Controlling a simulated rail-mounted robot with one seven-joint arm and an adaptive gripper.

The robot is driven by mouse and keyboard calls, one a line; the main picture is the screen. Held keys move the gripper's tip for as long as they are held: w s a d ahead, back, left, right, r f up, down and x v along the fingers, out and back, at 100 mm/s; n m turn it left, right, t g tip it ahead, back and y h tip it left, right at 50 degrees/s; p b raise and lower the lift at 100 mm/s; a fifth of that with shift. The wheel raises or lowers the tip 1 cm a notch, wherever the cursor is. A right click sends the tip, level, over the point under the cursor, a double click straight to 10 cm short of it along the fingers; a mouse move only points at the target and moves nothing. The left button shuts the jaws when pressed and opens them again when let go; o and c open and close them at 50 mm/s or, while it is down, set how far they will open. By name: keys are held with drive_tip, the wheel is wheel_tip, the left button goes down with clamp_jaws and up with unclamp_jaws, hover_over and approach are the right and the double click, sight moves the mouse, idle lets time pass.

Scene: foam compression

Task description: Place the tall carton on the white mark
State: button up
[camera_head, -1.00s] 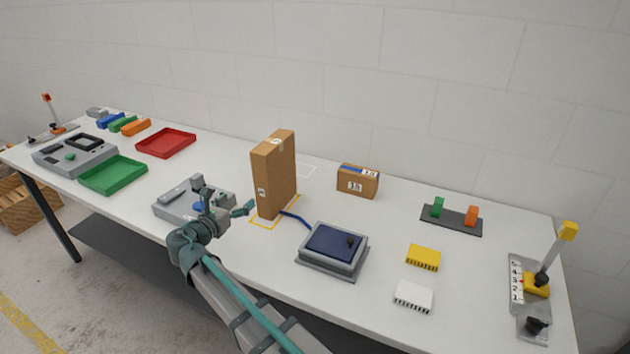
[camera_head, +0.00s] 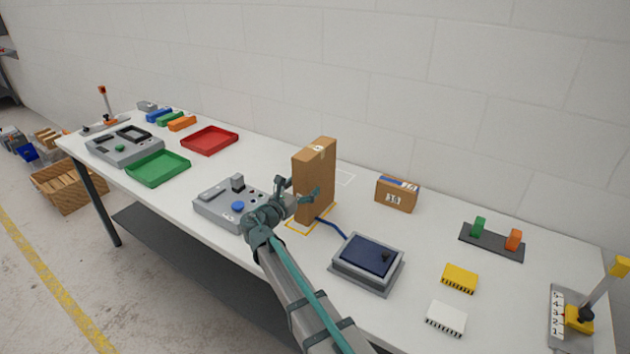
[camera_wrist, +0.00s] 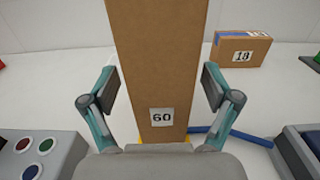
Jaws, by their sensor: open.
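The tall brown carton (camera_head: 314,180) stands upright on a yellow outlined mark (camera_head: 297,229) on the table. In the wrist view the carton (camera_wrist: 158,60) fills the middle and bears a label reading 60. My gripper (camera_head: 298,191) is open, with one finger on each side of the carton; in the wrist view both fingers (camera_wrist: 157,86) stand apart from its sides.
A small carton (camera_head: 396,196) labelled 18 stands to the right. A grey device with a dark blue top (camera_head: 367,256) and a blue cable (camera_head: 332,228) lie right of the tall carton. A grey button panel (camera_head: 215,207) is on its left. The table (camera_head: 420,240) has clear room between things.

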drive_tip(key=x, duration=0.3)
drive_tip(key=shift+w+d+r+p, duration=0.1)
drive_tip(key=shift+w+d+p, duration=0.15)
drive_tip(key=shift+w+p, duration=0.15)
drive_tip(key=shift+s, duration=0.1)
drive_tip(key=c, duration=1.3)
drive_tip(key=shift+c, duration=0.2)
drive_tip(key=shift+c, duration=0.2)
drive_tip(key=shift+c, duration=0.7)
drive_tip(key=shift+r, duration=0.15)
